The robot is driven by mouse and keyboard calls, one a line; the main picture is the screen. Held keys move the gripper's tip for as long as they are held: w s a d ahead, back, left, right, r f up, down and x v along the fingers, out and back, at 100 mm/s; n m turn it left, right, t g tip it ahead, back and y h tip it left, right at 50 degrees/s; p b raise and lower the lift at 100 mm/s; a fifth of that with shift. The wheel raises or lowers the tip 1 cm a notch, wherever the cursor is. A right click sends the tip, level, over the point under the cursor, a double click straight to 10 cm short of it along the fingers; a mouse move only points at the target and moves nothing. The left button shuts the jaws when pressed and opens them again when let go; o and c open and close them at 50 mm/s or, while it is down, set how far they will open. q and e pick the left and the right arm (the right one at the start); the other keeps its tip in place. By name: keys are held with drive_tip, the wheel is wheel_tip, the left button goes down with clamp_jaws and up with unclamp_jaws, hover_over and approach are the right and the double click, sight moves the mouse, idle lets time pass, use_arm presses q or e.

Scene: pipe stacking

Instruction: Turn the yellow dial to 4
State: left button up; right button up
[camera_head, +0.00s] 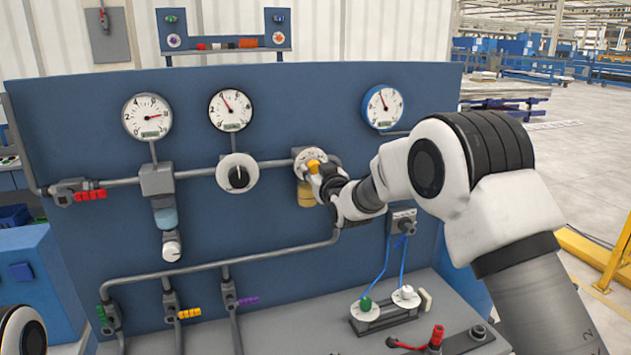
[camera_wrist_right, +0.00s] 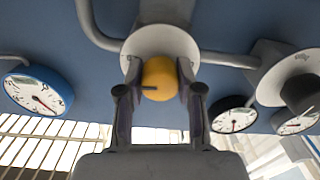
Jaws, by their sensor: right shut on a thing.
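The yellow dial (camera_wrist_right: 159,78) is a round knob on a pale disc (camera_wrist_right: 161,41) fixed to the blue panel. In the head view the yellow dial (camera_head: 314,166) is partly hidden by my gripper, and its numbers cannot be read. My right gripper (camera_head: 322,176) reaches it from the right. In the wrist view my right gripper (camera_wrist_right: 158,95) has one finger on each side of the yellow dial and is shut on it. A small dark mark shows on the dial's face. My left gripper is not in view; only a piece of my left arm shows at the lower left.
A black dial (camera_head: 239,176) sits left of the yellow one. Three gauges, left (camera_head: 147,117), middle (camera_head: 231,110) and right (camera_head: 382,107), hang above the grey pipes. A yellow cylinder (camera_head: 306,194) is under the yellow dial. Blue cables (camera_head: 383,262) and a red lever (camera_head: 436,337) are below.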

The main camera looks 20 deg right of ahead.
drive_tip(key=shift+m+b, duration=0.9)
drive_tip(key=shift+m, duration=0.6)
drive_tip(key=o, duration=1.2)
drive_tip(key=shift+c, duration=0.2)
drive_tip(key=s, duration=1.1)
drive_tip(key=shift+s+d, duration=0.2)
drive_tip(key=shift+s, duration=0.2)
